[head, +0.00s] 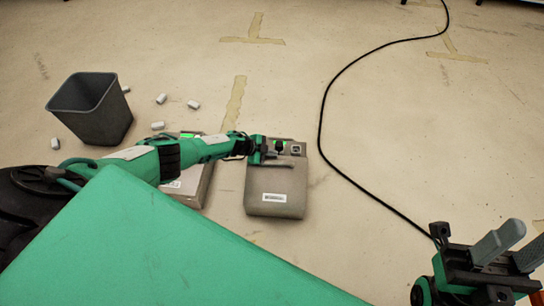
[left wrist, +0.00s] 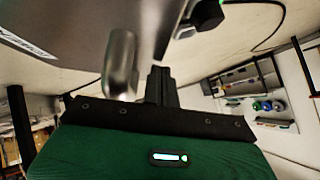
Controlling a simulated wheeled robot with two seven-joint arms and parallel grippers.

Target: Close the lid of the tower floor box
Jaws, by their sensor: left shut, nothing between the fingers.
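A grey-beige floor box (head: 270,207) with a white label on its near part lies on the floor at the centre of the head view. A small green light, a dark fitting and a socket (head: 296,150) show at its far end. I cannot tell how its lid stands. My left gripper (head: 282,164) is shut and empty, over the far half of this box; I cannot tell whether it touches. A second, similar box (head: 190,190) lies to its left, partly hidden under my left arm. In the left wrist view, a large grey labelled surface (left wrist: 60,25) is close by.
A dark waste bin (head: 92,110) stands at the left, with several small white pieces (head: 161,98) around it. A black cable (head: 322,110) curves along the floor right of the boxes. Shelving (left wrist: 250,85) shows in the left wrist view. The floor beyond the boxes is mostly clear.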

